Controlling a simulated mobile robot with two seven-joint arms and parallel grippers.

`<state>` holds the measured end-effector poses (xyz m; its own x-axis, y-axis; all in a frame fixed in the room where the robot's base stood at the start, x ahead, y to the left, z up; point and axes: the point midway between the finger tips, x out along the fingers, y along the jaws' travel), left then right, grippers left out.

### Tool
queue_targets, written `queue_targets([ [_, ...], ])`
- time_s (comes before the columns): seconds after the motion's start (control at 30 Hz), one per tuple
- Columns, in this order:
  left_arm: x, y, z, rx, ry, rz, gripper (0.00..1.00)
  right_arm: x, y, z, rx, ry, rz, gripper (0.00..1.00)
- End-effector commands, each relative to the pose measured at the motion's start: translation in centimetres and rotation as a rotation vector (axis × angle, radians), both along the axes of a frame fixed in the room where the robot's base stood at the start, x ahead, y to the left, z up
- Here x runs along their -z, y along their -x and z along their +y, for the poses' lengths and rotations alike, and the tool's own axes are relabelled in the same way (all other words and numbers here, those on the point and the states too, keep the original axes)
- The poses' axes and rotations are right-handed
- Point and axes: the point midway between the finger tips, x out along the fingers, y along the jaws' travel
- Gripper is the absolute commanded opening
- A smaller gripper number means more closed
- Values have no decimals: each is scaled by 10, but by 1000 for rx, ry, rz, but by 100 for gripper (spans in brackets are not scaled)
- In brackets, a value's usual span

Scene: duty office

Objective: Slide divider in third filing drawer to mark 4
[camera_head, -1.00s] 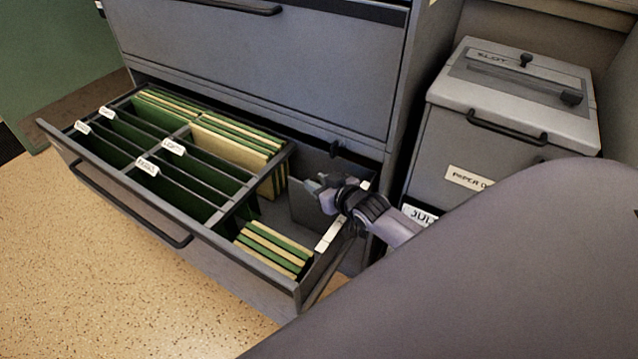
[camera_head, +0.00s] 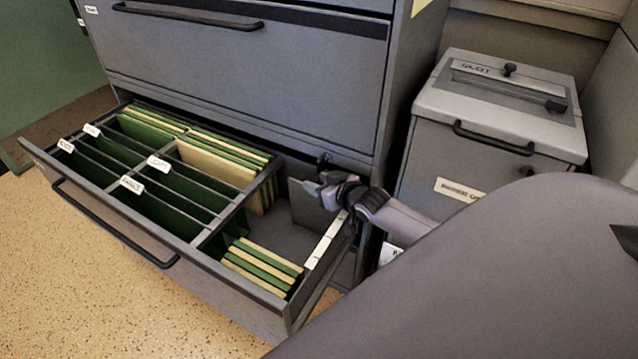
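The open filing drawer (camera_head: 225,296) juts out from the lower part of the grey cabinet. A plain grey divider plate (camera_head: 303,206) stands upright in its right bay, towards the back. A white strip with marks (camera_head: 326,240) runs along the drawer's right wall; its marks are too small to read. My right gripper (camera_head: 318,186) is at the divider's upper right edge, reaching in over the right wall. Its fingers overlap the plate's edge in the picture; I cannot tell whether they grip it. My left gripper is not in view.
Green and cream folders (camera_head: 262,266) fill the front of the right bay, with bare floor between them and the divider. Labelled hanging files (camera_head: 150,200) fill the left side. A closed drawer (camera_head: 250,70) is above. A grey paper bin (camera_head: 490,150) stands to the right.

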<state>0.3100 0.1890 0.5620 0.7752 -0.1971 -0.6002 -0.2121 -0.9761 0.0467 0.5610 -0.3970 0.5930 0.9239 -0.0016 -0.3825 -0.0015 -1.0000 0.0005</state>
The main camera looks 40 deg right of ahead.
Motion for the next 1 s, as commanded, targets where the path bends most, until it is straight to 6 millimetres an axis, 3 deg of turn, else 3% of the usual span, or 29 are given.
queue_targets([
  [0.43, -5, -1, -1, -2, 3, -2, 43, -3, 7, 1, -2, -1, 1, 53],
  [1.0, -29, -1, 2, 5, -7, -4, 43, -27, 63, 1, -1, 0, 1, 53],
])
